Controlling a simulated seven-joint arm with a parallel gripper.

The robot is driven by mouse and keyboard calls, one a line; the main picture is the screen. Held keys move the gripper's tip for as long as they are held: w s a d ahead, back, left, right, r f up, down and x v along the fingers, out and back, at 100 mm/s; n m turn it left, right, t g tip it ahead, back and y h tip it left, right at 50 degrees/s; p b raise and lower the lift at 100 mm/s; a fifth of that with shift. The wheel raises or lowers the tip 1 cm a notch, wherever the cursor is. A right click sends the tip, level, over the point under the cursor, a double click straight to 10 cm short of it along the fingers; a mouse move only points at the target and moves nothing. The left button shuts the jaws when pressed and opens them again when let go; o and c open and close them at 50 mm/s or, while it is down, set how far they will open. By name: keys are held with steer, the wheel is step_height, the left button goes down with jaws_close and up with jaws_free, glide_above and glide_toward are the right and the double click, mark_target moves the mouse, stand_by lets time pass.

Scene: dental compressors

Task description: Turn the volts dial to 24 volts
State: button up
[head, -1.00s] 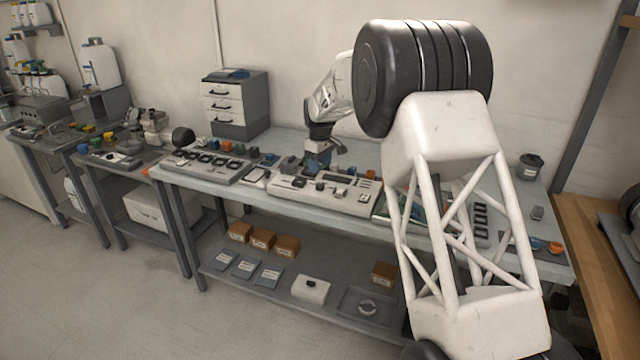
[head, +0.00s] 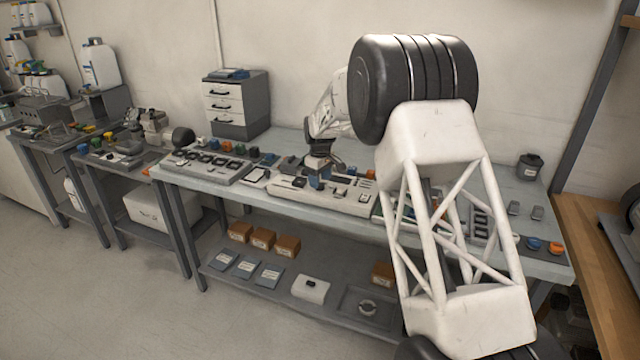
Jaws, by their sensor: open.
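My gripper (head: 318,180) is in the head view, low over the light grey control panel (head: 345,205) on the middle of the bench. It is open, with its blue-grey fingers pointing down at the panel's left-centre part. I cannot tell whether the fingers touch a control. Several small dark knobs and switches sit on this panel. The volts dial cannot be told apart from the others at this size, and its setting cannot be read. My gripper and arm hide part of the panel and the bench behind it.
A second panel with dark switches (head: 208,163) lies to the left. A white drawer unit (head: 235,103) stands at the back. Blue (head: 533,244) and orange (head: 556,248) knobs lie at the right end. Boxes (head: 288,246) sit on the lower shelf. My arm covers the bench's right part.

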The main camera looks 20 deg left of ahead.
steer(key=shift+f, duration=1)
steer(key=c, duration=0.9)
